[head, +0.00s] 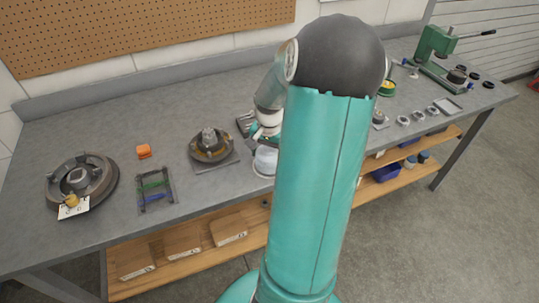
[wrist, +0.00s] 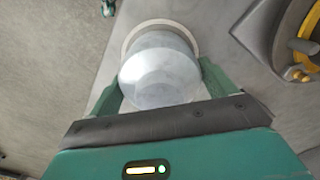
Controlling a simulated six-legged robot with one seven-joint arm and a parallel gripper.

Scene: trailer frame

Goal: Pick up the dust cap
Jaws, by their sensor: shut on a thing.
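The dust cap (wrist: 160,68) looks like a pale, partly see-through round cup and sits between the two green fingers of my gripper (wrist: 162,82) in the wrist view. The fingers press on its two sides, so my gripper is shut on it. A paler rim ring shows at its far end. In the head view the dust cap (head: 265,160) is a whitish round piece near the front edge of the bench, just below my gripper (head: 263,142). My arm hides part of this area. I cannot tell whether the cap touches the bench.
A green press (head: 437,45) and small parts stand to the right.

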